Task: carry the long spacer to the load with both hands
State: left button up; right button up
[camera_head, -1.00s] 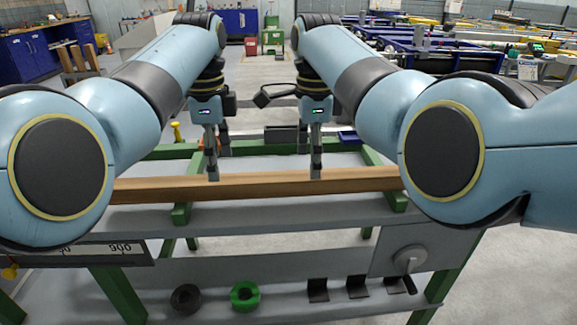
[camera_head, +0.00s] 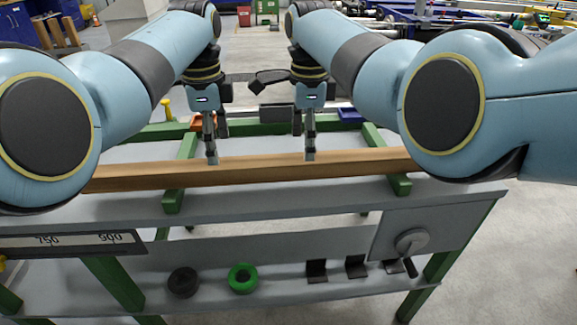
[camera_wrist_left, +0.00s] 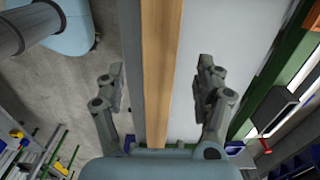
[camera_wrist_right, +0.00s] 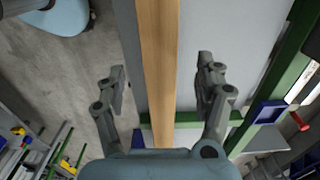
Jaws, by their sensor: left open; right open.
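The long spacer (camera_head: 255,172) is a long wooden bar lying across the green and grey runout table. My left gripper (camera_head: 211,160) is over its left-middle part. My right gripper (camera_head: 309,156) is over its right-middle part. In the left wrist view the spacer (camera_wrist_left: 160,70) runs between the open fingers (camera_wrist_left: 160,80), with room on both sides. In the right wrist view the spacer (camera_wrist_right: 158,70) likewise passes between the open fingers (camera_wrist_right: 160,80). Neither gripper visibly clasps it. Part of the spacer's ends is hidden behind my arms. I cannot make out the load.
The grey table shelf (camera_head: 290,240) holds a black ring (camera_head: 183,282), a green ring (camera_head: 243,278) and several black brackets (camera_head: 317,270). A crank handle (camera_head: 410,242) is on the right. A scale plate (camera_head: 75,242) is at left. A blue tray (camera_head: 350,116) sits behind.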

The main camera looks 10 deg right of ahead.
aim_at(305, 163)
pick_arm(q)
notch_tip(305, 163, down, 5)
jog(key=shift+f, duration=0.15)
pick_arm(e)
notch_tip(305, 163, down, 5)
jog(key=shift+f, duration=0.15)
pick_arm(q)
jog(key=shift+f, duration=0.65)
pick_arm(e)
jog(key=shift+f, duration=0.65)
pick_arm(q)
grip_shut()
pick_arm(e)
grip_shut()
pick_arm(q)
jog(key=shift+r, duration=0.1)
